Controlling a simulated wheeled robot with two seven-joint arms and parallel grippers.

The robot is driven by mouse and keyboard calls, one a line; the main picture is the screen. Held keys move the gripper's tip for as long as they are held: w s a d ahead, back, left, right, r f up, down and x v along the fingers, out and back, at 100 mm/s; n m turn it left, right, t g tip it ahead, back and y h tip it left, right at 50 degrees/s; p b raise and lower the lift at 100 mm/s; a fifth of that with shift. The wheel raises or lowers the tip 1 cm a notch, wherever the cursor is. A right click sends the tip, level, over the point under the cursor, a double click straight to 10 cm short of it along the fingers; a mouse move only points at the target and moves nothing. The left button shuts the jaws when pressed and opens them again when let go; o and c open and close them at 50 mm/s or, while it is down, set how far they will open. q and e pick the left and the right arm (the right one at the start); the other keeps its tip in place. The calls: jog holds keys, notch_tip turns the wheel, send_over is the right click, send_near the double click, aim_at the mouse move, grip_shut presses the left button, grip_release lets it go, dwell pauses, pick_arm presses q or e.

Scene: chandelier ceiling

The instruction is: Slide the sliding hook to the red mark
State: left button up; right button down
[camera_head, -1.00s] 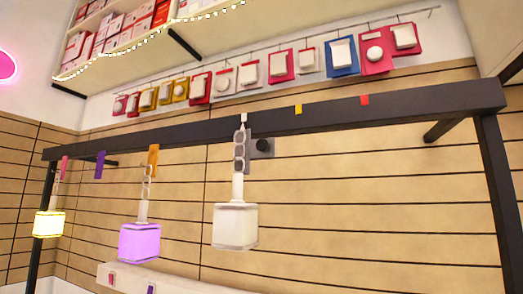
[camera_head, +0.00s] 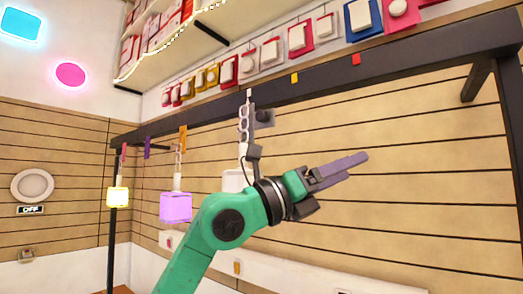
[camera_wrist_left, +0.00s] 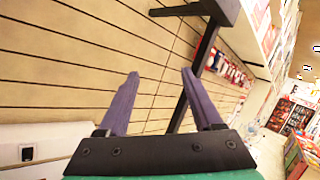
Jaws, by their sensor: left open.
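The sliding hook (camera_head: 249,96) is a small white piece on the dark overhead rail (camera_head: 210,109), left of the yellow mark. A grey chain (camera_head: 243,125) hangs from it, and below is a white cube lamp (camera_head: 232,181), partly hidden by my arm. The red mark (camera_head: 356,59) is on the rail further right, beyond the yellow mark (camera_head: 294,78). My left gripper (camera_head: 362,159) is below the rail and right of the hook, pointing right, empty. Its purple fingers are apart in the left wrist view (camera_wrist_left: 160,73). My right gripper is not in view.
A purple lamp (camera_head: 175,207) and a yellow lamp (camera_head: 117,197) hang from the rail to the left. A rail post (camera_head: 508,130) stands at the right. Packaged goods hang on the wall behind the rail. A white ledge (camera_head: 300,272) runs below.

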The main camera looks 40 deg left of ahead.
pick_arm(q)
jog(key=s+a+r+n+t+y, duration=0.2)
jog(key=s+a+r+t+y, duration=0.1)
jog(key=s+a+r+y, duration=0.25)
jog(key=n+y, duration=0.7)
jog(key=y, duration=0.3)
send_near(260, 117)
jog(key=shift+t, duration=0.3)
jog(key=p+x, duration=0.7)
jog(key=x, duration=0.1)
jog(key=shift+w+a+r, duration=0.1)
jog(key=shift+w+a, duration=0.1)
jog(key=shift+w, duration=0.45)
jog(key=shift+m, duration=0.3)
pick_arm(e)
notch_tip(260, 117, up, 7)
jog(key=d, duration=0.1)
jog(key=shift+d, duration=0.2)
pick_arm(q)
grip_shut()
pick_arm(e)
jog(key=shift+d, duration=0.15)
